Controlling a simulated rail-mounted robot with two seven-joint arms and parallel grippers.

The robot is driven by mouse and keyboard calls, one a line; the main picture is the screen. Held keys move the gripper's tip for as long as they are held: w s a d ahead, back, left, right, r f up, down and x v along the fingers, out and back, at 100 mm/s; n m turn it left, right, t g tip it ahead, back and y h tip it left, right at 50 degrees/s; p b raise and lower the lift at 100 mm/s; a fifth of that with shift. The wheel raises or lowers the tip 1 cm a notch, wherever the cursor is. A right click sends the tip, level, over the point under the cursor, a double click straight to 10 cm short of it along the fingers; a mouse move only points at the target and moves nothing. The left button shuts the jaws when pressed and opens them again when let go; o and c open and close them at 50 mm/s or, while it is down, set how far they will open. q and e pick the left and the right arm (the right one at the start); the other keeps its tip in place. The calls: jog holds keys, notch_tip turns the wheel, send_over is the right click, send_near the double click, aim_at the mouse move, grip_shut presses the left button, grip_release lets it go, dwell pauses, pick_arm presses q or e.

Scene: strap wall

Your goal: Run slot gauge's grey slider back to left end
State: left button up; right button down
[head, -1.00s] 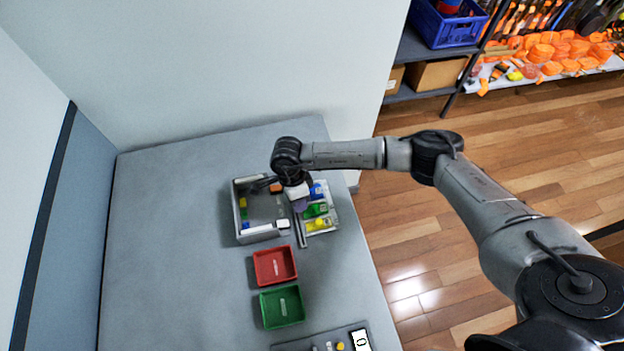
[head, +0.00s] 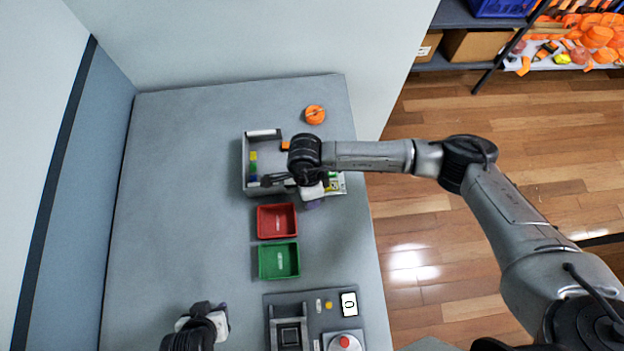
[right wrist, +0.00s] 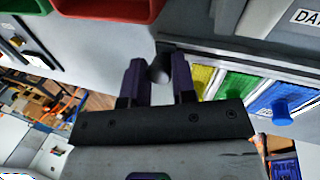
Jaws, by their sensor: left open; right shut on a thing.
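In the right wrist view my right gripper (right wrist: 157,80) has its purple fingers shut on a small rounded grey piece (right wrist: 161,68), which looks like the slot gauge's slider. A grey bar (right wrist: 225,58), likely part of the slot gauge, runs right from it. How far along its slot the slider stands I cannot tell. In the head view my right gripper (head: 312,202) is by the lower right corner of the grey box, and its wrist hides the gauge. My left gripper (head: 222,311) is open and apart from everything, over the table's near left part.
The grey box (head: 247,165) holds small coloured pieces. A red tray (head: 259,222) and a green tray (head: 261,262) lie below it. An orange round object (head: 315,115) is at the back. A grey panel (head: 272,312) with a red button is in front. The table's left side is clear.

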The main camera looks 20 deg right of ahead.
jog(key=c, duration=0.9)
grip_release()
jog(key=shift+s+a, duration=0.1)
jog(key=shift+s, duration=0.1)
jog(key=shift+w+r, duration=0.1)
jog(key=v, duration=1.3)
jog(key=shift+w+r, duration=0.1)
jog(key=shift+r, duration=0.3)
jog(key=shift+c, duration=0.2)
